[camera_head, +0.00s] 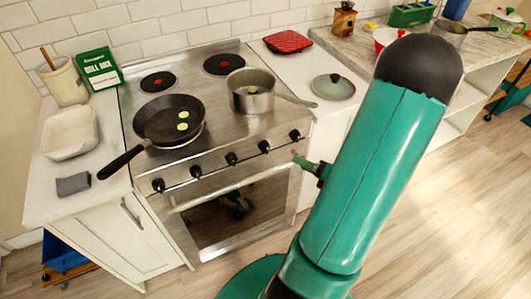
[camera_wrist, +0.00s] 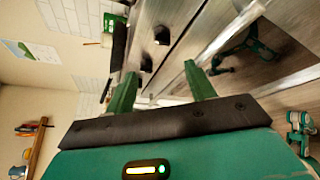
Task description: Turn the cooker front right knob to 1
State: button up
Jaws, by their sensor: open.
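The cooker (camera_head: 215,150) has a row of several black knobs along its front panel. The rightmost knob (camera_head: 295,135) and the one left of it (camera_head: 264,147) are uncovered; markings are too small to read. My gripper (camera_head: 302,161) is open and empty, just in front of and below the rightmost knob, near the right end of the oven handle (camera_head: 225,188). In the wrist view, my gripper's two green fingers (camera_wrist: 162,88) stand apart, with two dark knobs (camera_wrist: 162,36) (camera_wrist: 146,62) beyond them. Neither finger visibly touches a knob.
A black frying pan (camera_head: 168,120) sits front left, its handle overhanging the front edge. A steel pot (camera_head: 250,92) sits at right, handle pointing right. A lid (camera_head: 333,87) and red pot holder (camera_head: 289,41) lie on the right counter. Floor before the cooker is clear.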

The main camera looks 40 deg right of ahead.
aim_at(268, 149)
jog(key=x, duration=1.3)
jog(key=shift+w+d+f, duration=0.25)
jog(key=shift+w, duration=0.1)
jog(key=c, duration=1)
